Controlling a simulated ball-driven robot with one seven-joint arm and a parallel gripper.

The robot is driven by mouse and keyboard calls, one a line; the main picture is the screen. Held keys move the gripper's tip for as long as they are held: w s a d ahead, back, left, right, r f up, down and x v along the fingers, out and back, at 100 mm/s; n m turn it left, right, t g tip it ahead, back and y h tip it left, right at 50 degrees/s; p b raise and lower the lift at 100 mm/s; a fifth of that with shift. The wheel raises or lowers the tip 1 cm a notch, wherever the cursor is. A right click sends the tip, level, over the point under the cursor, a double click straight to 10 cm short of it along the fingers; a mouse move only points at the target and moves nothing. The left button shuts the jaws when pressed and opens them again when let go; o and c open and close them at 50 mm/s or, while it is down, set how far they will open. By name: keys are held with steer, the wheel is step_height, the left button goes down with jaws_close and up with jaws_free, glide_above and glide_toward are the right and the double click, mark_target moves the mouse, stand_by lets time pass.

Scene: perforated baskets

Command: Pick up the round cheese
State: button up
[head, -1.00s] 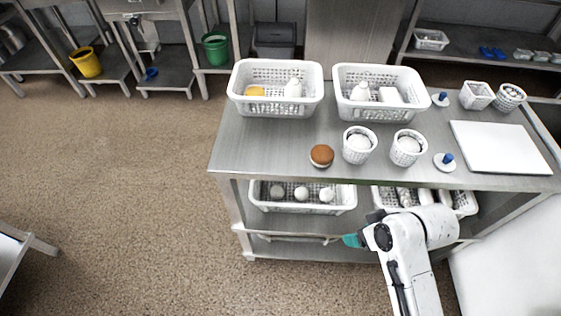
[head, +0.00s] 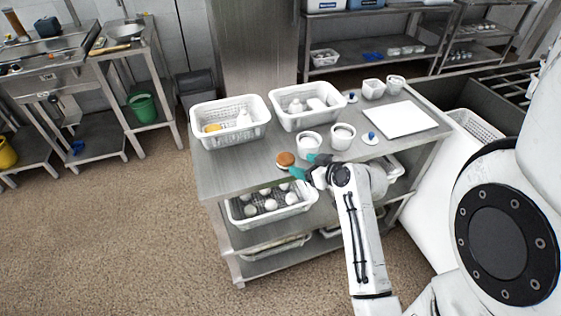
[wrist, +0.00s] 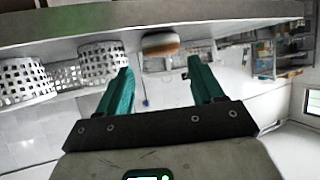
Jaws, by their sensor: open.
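The round cheese (head: 286,158), brown on top with a pale lower part, sits on the steel table near its front edge. In the wrist view the round cheese (wrist: 160,44) shows at the top centre, beyond and between my fingertips, apart from them. My gripper (head: 306,166) is open and empty at the table's front edge, just right of the cheese, with teal fingers. In the wrist view my gripper (wrist: 160,70) shows both fingers spread apart.
Two white perforated cups (head: 309,142) (head: 342,137) stand close behind and right of the cheese. Two larger perforated baskets (head: 230,139) (head: 307,121) stand at the back. A white board (head: 400,119) lies at right. The tabletop left of the cheese is clear.

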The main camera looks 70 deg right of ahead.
mark_target(289, 159)
steer(key=shift+x, duration=1)
steer(key=x, duration=0.1)
steer(key=p+x, duration=0.1)
steer(key=x, duration=0.2)
steer(key=shift+w+d+r+p, duration=0.15)
steer(key=shift+w+p, duration=0.15)
steer(key=shift+p, duration=0.1)
steer(key=shift+w+d+f, duration=0.2)
steer(key=shift+w+f, duration=0.1)
steer(key=shift+w, duration=0.1)
steer(key=shift+c, duration=0.4)
steer(key=c, duration=0.6)
steer(key=shift+c, duration=0.2)
